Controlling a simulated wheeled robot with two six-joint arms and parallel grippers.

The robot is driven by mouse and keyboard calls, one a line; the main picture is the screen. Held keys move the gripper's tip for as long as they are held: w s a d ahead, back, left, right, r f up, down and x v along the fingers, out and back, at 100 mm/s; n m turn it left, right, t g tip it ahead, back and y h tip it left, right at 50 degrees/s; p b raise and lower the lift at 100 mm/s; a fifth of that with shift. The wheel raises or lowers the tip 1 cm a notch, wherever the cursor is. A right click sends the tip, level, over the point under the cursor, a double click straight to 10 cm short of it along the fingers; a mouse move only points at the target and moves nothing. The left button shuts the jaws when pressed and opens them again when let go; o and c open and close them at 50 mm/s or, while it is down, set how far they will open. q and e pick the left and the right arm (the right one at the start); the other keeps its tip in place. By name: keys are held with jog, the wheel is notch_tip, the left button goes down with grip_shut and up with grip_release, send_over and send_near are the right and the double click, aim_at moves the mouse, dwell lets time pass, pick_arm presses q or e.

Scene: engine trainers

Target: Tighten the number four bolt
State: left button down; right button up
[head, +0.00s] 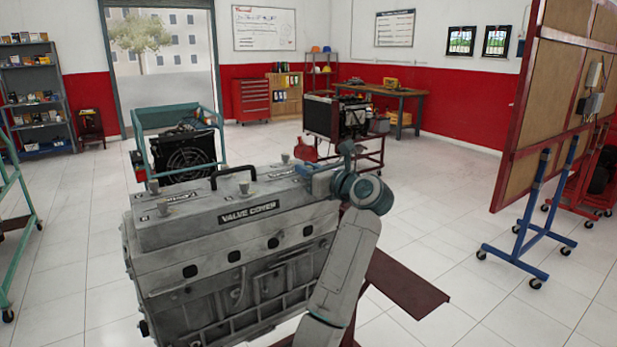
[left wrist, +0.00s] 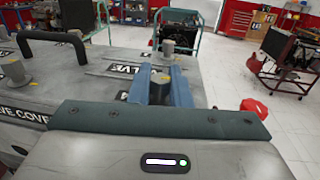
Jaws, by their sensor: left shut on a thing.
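The grey engine with its valve cover (head: 249,211) stands in front of me. Several grey bolts stand upright on the cover, among them one at the back (head: 285,158), one near the middle (head: 245,187) and one at the left end (head: 153,186). My left gripper (head: 308,175) is at the cover's right end. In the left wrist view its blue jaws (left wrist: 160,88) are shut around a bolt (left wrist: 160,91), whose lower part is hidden. Another bolt (left wrist: 168,47) stands just beyond it. My right gripper is not in view.
A black handle (head: 233,173) arches over the cover near the gripper. Behind the engine stand a teal-framed trainer (head: 180,119) and a red stand with another engine (head: 345,118). A board on blue legs (head: 540,215) is at the right. The floor between is clear.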

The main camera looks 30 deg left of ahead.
pick_arm(q)
jog(key=shift+m+t, duration=0.5)
jog(key=shift+t, duration=0.1)
jog(key=shift+t+h, duration=0.3)
jog(key=shift+h, duration=0.1)
jog(key=shift+m, duration=0.3)
jog(key=c, duration=1.4)
grip_release()
